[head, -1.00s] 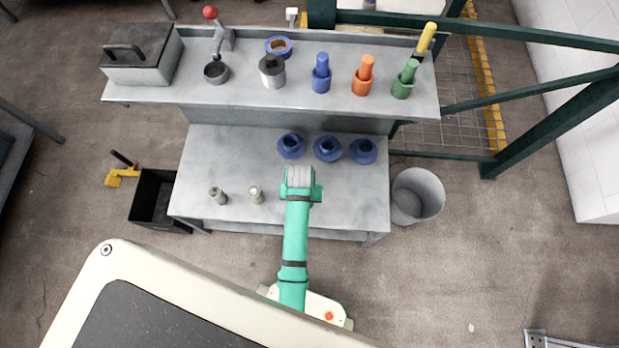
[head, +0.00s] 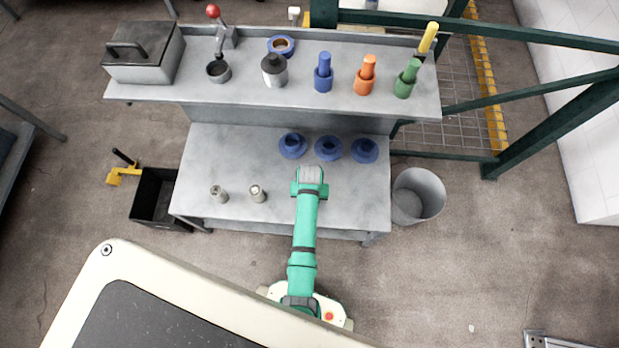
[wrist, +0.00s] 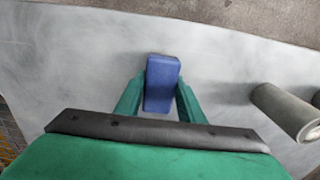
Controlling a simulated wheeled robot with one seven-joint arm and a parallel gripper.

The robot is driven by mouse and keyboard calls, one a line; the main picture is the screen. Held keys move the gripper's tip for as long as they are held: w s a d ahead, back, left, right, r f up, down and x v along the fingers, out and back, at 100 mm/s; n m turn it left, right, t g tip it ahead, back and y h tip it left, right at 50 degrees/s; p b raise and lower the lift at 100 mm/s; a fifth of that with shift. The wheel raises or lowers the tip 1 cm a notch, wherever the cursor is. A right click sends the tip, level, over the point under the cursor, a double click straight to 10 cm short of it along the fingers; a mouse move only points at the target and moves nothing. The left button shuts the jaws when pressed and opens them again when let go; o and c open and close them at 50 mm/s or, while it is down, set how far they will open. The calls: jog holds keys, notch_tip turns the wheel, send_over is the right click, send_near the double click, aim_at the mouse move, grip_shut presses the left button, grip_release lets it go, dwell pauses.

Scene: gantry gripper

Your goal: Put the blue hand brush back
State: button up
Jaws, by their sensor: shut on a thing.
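The blue hand brush (wrist: 162,82) shows in the wrist view as a plain blue block between the two green fingers of my gripper (wrist: 160,92). The fingers are shut on its sides. Only its blue body shows; I see no bristles. In the head view my gripper (head: 310,182) is over the lower bench top (head: 245,160), near its middle, and hides the brush. I cannot tell how far the brush is above the bench.
Several blue flanged parts (head: 329,149) sit just beyond my gripper. Two grey cylinders (head: 257,194) stand to the left. The upper shelf (head: 150,93) holds blue (head: 323,74), orange (head: 365,76) and green (head: 407,80) upright items, a toolbox (head: 143,55) and a black-topped canister (head: 274,71). A bin (head: 418,196) stands right.

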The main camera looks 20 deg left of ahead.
jog(key=shift+f, duration=0.1)
jog(key=o, duration=1)
notch_tip(320, 180, up, 12)
jog(key=s+d+r+m+t+y, duration=0.1)
jog(key=s+m+t+y, duration=0.1)
jog(key=s+t, duration=0.65)
jog(key=s+d+r+t, duration=0.2)
jog(key=s+d+r, duration=0.1)
jog(key=r, duration=0.5)
jog(key=s+d+r+t+h, duration=0.1)
jog(key=s+d+r, duration=0.3)
jog(key=r, duration=0.4)
jog(key=s+d+r+m+t+h, duration=0.1)
jog(key=s+d+r+t, duration=0.3)
jog(key=r, duration=0.5)
jog(key=shift+s+d, duration=0.2)
jog(key=shift+s, duration=0.4)
